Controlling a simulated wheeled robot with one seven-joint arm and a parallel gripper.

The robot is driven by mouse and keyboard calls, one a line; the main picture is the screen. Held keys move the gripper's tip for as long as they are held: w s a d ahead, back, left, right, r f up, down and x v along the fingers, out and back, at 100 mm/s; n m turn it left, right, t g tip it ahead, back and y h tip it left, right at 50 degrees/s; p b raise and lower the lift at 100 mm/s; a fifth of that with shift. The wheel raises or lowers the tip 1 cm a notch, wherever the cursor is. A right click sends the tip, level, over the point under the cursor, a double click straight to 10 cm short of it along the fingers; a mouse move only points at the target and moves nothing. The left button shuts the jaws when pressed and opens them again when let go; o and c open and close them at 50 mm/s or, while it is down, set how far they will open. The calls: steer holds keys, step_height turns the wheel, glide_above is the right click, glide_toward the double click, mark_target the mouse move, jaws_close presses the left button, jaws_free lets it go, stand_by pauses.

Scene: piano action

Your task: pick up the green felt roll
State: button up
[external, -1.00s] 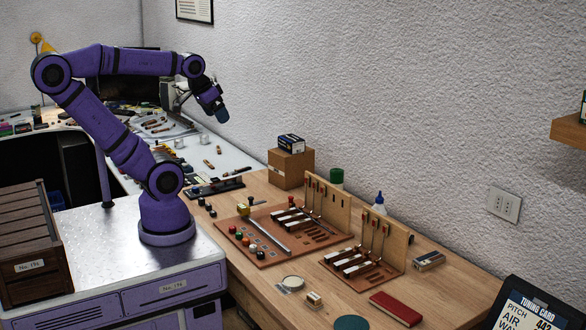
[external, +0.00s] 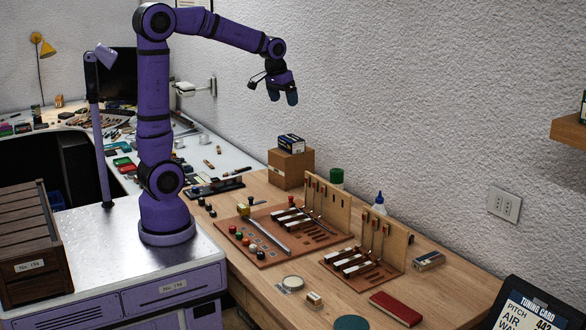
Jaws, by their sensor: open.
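A small dark box (external: 291,142) sits on the cardboard box. Upright wooden racks with hammers (external: 327,206) stand in front of the roll. A blue-capped bottle (external: 379,203) stands to its right. The textured wall (external: 430,110) is close behind.

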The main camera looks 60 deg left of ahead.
steer(key=w+a+f, duration=0.1)
steer(key=w+f, duration=0.4)
steer(key=w, duration=0.4)
steer(key=n+g, duration=0.2)
steer(key=g, duration=0.1)
glide_above(335, 171)
step_height(335, 171, down, 22)
steer(key=shift+a+r, duration=0.15)
steer(key=shift+r, duration=0.1)
step_height(335, 171, down, 6)
steer(key=shift+w+f, duration=0.1)
steer(key=shift+w, duration=0.05)
steer(key=shift+w+d+f, duration=0.1)
steer(key=shift+w+f, duration=0.1)
steer(key=shift+f, duration=1.1)
steer(key=shift+w+d+f, duration=0.1)
steer(key=shift+w+f, duration=0.1)
steer(key=shift+f, duration=1.05)
steer(key=shift+c, duration=0.3)
steer(key=c, duration=1)
